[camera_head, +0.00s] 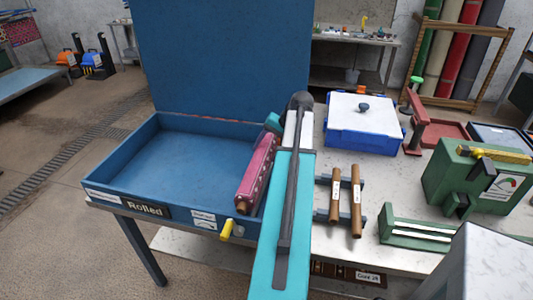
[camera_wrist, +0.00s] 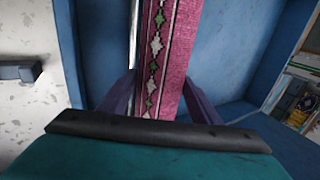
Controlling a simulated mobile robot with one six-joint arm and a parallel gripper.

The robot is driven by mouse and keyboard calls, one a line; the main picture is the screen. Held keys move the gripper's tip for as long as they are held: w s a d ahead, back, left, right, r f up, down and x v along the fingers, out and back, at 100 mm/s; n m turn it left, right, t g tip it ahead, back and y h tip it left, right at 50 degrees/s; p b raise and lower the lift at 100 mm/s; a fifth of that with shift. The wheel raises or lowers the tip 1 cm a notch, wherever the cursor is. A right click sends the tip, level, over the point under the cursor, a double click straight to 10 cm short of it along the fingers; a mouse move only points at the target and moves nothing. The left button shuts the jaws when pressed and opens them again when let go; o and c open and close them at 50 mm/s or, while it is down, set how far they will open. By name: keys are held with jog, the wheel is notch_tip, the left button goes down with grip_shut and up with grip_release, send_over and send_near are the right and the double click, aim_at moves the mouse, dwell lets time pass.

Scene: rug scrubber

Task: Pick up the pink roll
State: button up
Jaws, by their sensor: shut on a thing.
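The pink roll (camera_head: 258,172), a patterned rug roll, lies lengthwise along the right side of the blue tray (camera_head: 112,157) marked "Rolled". I cannot tell whether it touches the tray floor. In the wrist view the pink roll (camera_wrist: 165,45) runs up the middle, with a strip of green and white diamonds on it. My gripper (camera_wrist: 157,80) is shut on it, with one dark finger on each side. In the head view my own teal arm hides most of the gripper and part of the roll's right side.
A tall blue panel (camera_head: 222,55) stands behind the tray. A yellow handle (camera_head: 228,229) sticks out at its front. To the right, the table holds two brown rolls (camera_head: 345,200) on a rack, a blue-and-white box (camera_head: 362,125) and a green machine (camera_head: 480,180).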

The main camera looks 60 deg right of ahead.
jog(key=shift+r+p, duration=1.2)
jog(key=shift+r, duration=1.1)
